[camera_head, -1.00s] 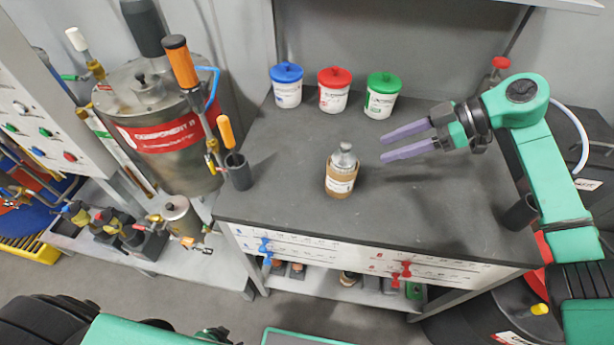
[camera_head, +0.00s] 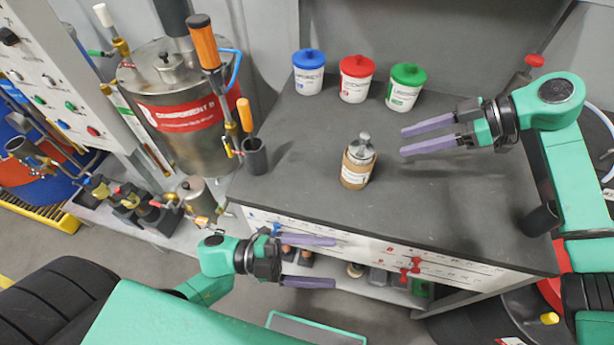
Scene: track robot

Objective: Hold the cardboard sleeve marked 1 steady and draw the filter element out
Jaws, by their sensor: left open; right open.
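The brown cardboard sleeve (camera_head: 355,173) stands upright on the dark bench top (camera_head: 310,195), with a white label whose mark is too small to read. The grey metal filter element (camera_head: 362,147) sticks up out of its top. My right gripper (camera_head: 428,136) is open and empty above the bench, to the right of the sleeve and apart from it, its purple fingers pointing left. My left gripper (camera_head: 322,262) is open and empty in front of the bench's front edge, nearer than the sleeve, its fingers pointing right.
Blue-lidded (camera_head: 308,72), red-lidded (camera_head: 355,79) and green-lidded (camera_head: 405,87) tubs stand at the back of the bench. A dark cup (camera_head: 254,157) holding an orange-handled tool stands at the left edge. A metal tank (camera_head: 180,110) is further left.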

